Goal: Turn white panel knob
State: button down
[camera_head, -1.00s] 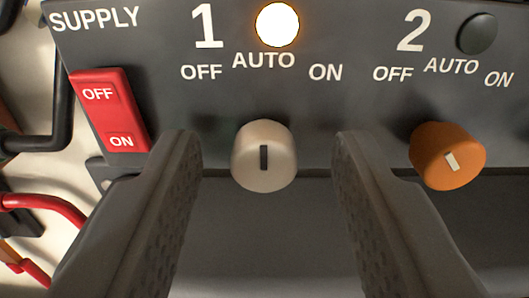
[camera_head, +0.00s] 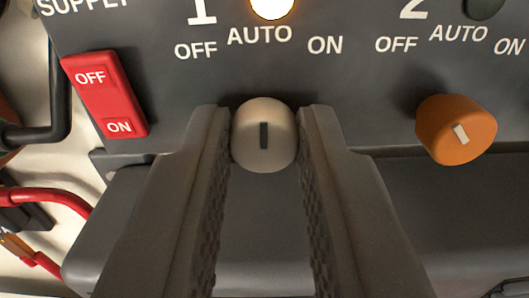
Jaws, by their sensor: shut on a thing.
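The white panel knob (camera_head: 264,136) sits on the dark panel below the labels OFF, AUTO and ON of switch 1. Its dark pointer mark stands upright, toward AUTO. My gripper (camera_head: 264,125) has one finger on each side of the knob, and both fingers are closed against it. The knob's front face shows fully; its sides are partly hidden by the fingers.
An orange knob (camera_head: 456,130) of switch 2 is to the right, its mark tilted. A red OFF/ON rocker switch (camera_head: 105,93) is to the left. A lit lamp (camera_head: 272,8) is above AUTO. Red and black cables (camera_head: 50,198) run at the far left.

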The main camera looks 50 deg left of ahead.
jog(key=shift+w+d+f+m+b, duration=0.1)
jog(key=shift+d+m+b, duration=0.05)
jog(key=shift+m+b, duration=0.85)
jog(key=m+p, duration=0.1)
jog(key=m, duration=0.3)
jog(key=shift+m+p, duration=0.35)
jog(key=shift+m, duration=0.85)
jog(key=c, duration=1.3)
grip_release()
jog(key=shift+w+d, duration=0.1)
jog(key=shift+d, duration=0.05)
jog(key=shift+s, duration=0.2)
